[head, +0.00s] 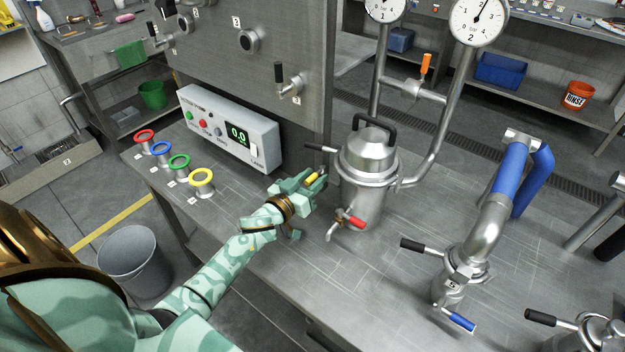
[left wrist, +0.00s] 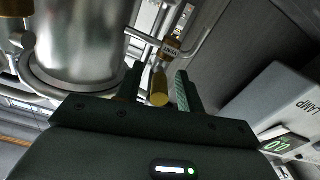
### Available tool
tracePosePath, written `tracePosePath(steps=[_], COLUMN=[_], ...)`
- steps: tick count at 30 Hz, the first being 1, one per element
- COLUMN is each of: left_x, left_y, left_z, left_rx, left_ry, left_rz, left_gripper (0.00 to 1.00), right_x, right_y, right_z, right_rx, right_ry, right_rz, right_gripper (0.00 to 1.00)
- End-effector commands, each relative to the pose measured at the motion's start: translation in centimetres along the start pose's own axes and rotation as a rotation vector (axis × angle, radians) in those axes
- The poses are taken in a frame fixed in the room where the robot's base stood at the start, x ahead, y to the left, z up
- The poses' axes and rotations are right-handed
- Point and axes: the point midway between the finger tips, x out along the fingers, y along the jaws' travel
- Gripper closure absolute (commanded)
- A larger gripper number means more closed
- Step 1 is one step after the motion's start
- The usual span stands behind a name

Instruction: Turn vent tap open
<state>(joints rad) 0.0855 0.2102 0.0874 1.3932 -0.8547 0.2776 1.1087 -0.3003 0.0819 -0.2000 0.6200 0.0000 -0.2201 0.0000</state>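The vent tap has a yellow handle (head: 313,178) and sits on the left side of the steel mixer vessel (head: 366,165). My left gripper (head: 308,184) is at the tap. In the left wrist view its two fingers (left wrist: 160,92) stand apart on either side of the handle, with a visible gap to each side. The tap's body is partly hidden by the gripper in the head view. My right gripper is not in view.
A control box (head: 230,130) with a green display stands behind and left. A red-handled tap (head: 350,219) is on the vessel's front. Several coloured rings (head: 202,180) stand at the bench's left. A blue-hosed pipe (head: 490,230) rises at right. Bench between is clear.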

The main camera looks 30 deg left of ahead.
Motion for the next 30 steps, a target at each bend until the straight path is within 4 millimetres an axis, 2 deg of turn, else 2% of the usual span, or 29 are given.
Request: tracePosePath(steps=[7,8,11,12,23,30], left_x=[0.11,0.10,0.09,0.09,0.09,0.17], left_y=[0.02,0.02,0.02,0.02,-0.18,-0.91], left_z=[-0.03,-0.03,-0.03,-0.03,-0.16,-0.27], left_rx=[0.000,0.000,0.001,0.001,0.004,0.008], left_ry=[0.000,0.000,0.000,0.000,-0.006,-0.034], left_rz=[0.000,0.000,0.000,0.000,0.036,0.166], left_gripper=[0.62,0.68,0.96,1.00,1.00,1.00], right_x=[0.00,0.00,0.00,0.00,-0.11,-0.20], right_y=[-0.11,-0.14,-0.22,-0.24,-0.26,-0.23], right_z=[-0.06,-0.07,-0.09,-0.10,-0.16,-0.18], right_rx=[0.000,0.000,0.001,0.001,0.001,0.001], right_ry=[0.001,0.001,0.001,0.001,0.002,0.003], right_rz=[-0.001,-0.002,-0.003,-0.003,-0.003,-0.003], right_gripper=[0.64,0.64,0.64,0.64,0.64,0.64])
